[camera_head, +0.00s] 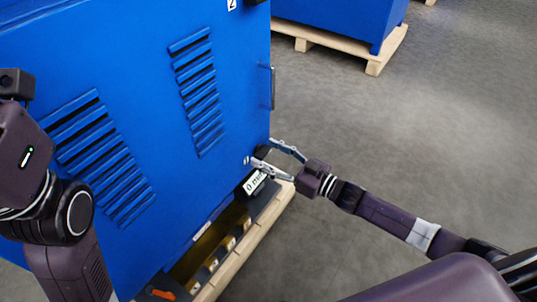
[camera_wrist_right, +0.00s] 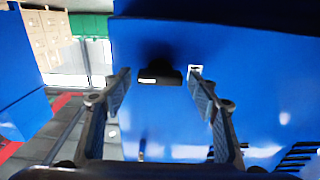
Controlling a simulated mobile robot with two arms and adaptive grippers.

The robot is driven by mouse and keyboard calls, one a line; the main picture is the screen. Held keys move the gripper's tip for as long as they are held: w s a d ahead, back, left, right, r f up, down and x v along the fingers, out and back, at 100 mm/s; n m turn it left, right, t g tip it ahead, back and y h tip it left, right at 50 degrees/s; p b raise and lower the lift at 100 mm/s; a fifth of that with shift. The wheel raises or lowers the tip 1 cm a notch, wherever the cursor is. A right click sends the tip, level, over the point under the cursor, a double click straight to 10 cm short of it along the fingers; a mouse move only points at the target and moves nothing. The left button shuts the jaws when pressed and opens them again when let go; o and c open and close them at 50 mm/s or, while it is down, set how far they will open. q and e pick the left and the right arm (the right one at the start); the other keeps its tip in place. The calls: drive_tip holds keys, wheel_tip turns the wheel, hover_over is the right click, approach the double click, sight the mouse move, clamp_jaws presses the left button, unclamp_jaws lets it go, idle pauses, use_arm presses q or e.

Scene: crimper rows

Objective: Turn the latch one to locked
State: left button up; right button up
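The latch is a small black handle on the blue cabinet door (camera_head: 140,60), near its right edge in the head view (camera_head: 262,152). In the right wrist view the latch (camera_wrist_right: 160,77) lies crosswise with a white mark on it, and a small white label (camera_wrist_right: 196,70) is beside it. My right gripper (camera_head: 264,150) is open, with its fingers on either side of the latch. In the wrist view the right gripper (camera_wrist_right: 158,82) shows a gap between each fingertip and the latch. My left arm is at the left edge; its gripper fingers are out of view.
A white "0 mm" tag (camera_head: 256,181) is on a black part below the latch. An orange handle (camera_head: 160,293) is at the cabinet's bottom. A door handle (camera_head: 272,88) is higher up. Another blue cabinet (camera_head: 345,18) stands behind on a pallet. The grey floor to the right is clear.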

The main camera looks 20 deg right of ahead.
drive_tip(key=c, duration=0.9)
drive_tip(key=shift+c, duration=0.2)
